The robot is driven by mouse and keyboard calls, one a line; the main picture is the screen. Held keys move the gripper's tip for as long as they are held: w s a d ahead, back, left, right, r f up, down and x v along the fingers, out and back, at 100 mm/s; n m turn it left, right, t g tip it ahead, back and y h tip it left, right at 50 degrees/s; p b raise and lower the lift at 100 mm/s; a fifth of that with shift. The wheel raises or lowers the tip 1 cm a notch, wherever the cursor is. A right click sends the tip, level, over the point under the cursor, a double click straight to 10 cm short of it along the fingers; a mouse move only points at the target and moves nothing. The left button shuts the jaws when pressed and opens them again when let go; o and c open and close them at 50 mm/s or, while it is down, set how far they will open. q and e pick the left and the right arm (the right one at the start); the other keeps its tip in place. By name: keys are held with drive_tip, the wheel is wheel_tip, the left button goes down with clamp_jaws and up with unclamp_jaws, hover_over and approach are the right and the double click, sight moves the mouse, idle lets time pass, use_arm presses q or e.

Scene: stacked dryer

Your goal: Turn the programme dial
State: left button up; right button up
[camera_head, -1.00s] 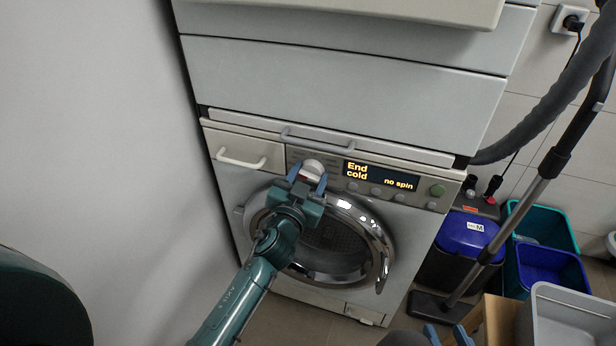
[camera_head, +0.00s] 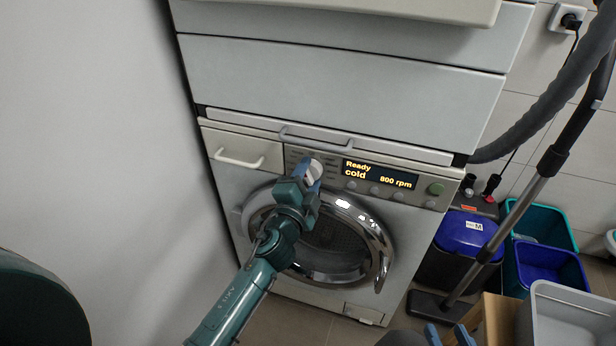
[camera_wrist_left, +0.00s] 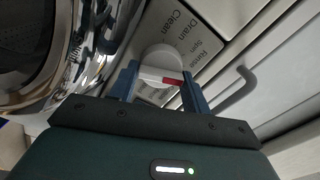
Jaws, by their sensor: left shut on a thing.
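The programme dial (camera_head: 316,165) is a white round knob on the washing machine's control panel, left of the display. In the left wrist view the dial (camera_wrist_left: 160,62) shows a red mark and sits between blue fingers. My left gripper (camera_head: 308,173) is shut on the dial and partly hides it in the head view. The display (camera_head: 380,174) reads "Ready", "cold" and "800 rpm". My right gripper (camera_head: 448,335) is at the bottom edge, its two blue fingers apart and nothing visible between them.
The round door (camera_head: 383,245) is below the panel, behind my left arm. The detergent drawer handle (camera_head: 240,161) is left of the dial. A vacuum cleaner tube (camera_head: 518,210), blue-lidded bin (camera_head: 467,232) and grey crate (camera_head: 570,318) stand at the right.

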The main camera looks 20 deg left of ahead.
use_arm(q)
drive_tip(key=shift+m, duration=2)
use_arm(e)
drive_tip(key=shift+f, duration=0.1)
use_arm(q)
drive_tip(key=o, duration=1)
drive_tip(key=shift+c, duration=0.2)
drive_tip(key=shift+f, duration=0.1)
drive_tip(key=s+b, duration=0.1)
drive_tip(key=s, duration=1.2)
drive_tip(key=shift+a, duration=0.2)
use_arm(e)
drive_tip(key=shift+s+d+r+t, duration=0.2)
drive_tip(key=shift+d+r+t, duration=0.05)
drive_tip(key=shift+d+t, duration=0.1)
